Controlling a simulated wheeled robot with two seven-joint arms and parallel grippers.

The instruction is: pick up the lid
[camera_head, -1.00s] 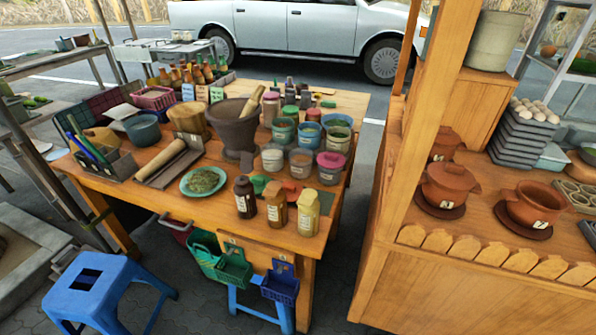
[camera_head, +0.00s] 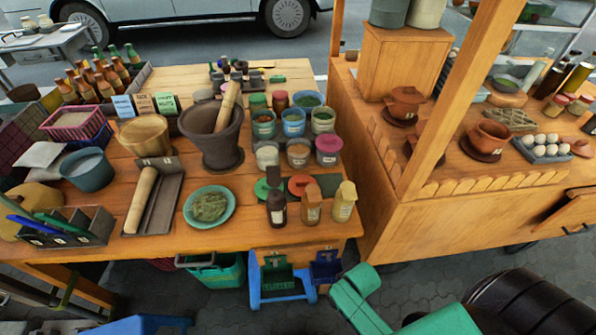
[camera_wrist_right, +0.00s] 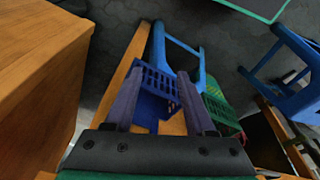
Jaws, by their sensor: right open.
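A green lid (camera_head: 267,188) and a red lid (camera_head: 299,185) lie on the wooden table in the head view, just behind three small bottles that partly hide them. A pink lid (camera_head: 329,143) sits on a jar behind them. I cannot tell which one the task means. My right gripper (camera_wrist_right: 159,74) is open and empty in the right wrist view, pointing down past the table toward hanging baskets and the ground. No lid is clear in that view. In the head view only green links of my right arm show at the bottom. My left gripper is not in view.
A stone mortar (camera_head: 211,137) with a pestle, a green plate of herbs (camera_head: 209,206) and several jars crowd the table (camera_head: 160,234). Baskets (camera_head: 326,267) hang at its front edge. A wooden counter (camera_head: 420,205) with clay pots and a post stands right.

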